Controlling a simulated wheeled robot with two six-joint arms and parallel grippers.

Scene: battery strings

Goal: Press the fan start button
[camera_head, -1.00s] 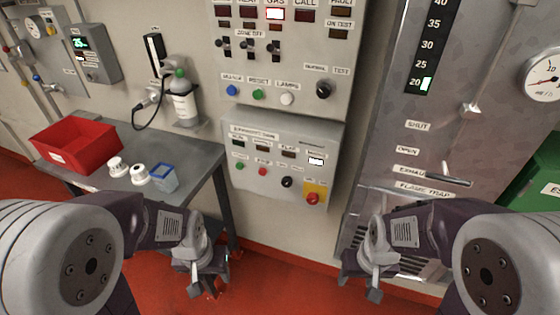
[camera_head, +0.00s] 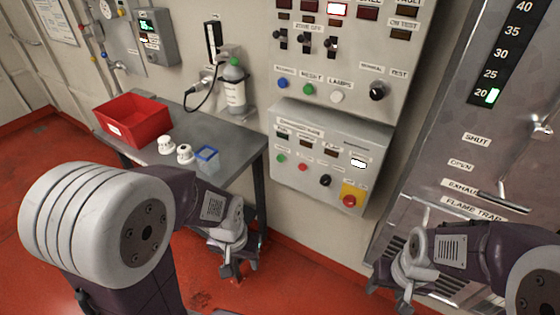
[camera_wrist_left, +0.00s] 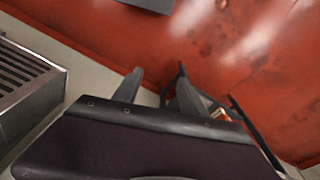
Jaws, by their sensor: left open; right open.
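The lower grey control box (camera_head: 330,160) is on the wall at the centre of the head view. A green button (camera_head: 281,157) and a red button (camera_head: 303,167) sit on its lower row, with a black knob (camera_head: 325,180) beside them. A red emergency-style button (camera_head: 349,200) on a yellow plate is at its lower right. The small labels are too blurred to read, so I cannot tell which is the fan start. My left gripper (camera_head: 236,262) is open and empty, below and left of the box. My right gripper (camera_head: 388,290) is open and empty, below and right of it.
The upper panel (camera_head: 345,60) has blue, green and white buttons. A grey table (camera_head: 232,145) at left holds a red bin (camera_head: 132,120), two white caps and a blue container (camera_head: 207,157). A metal cabinet (camera_head: 465,160) stands at right. Red floor is open at left.

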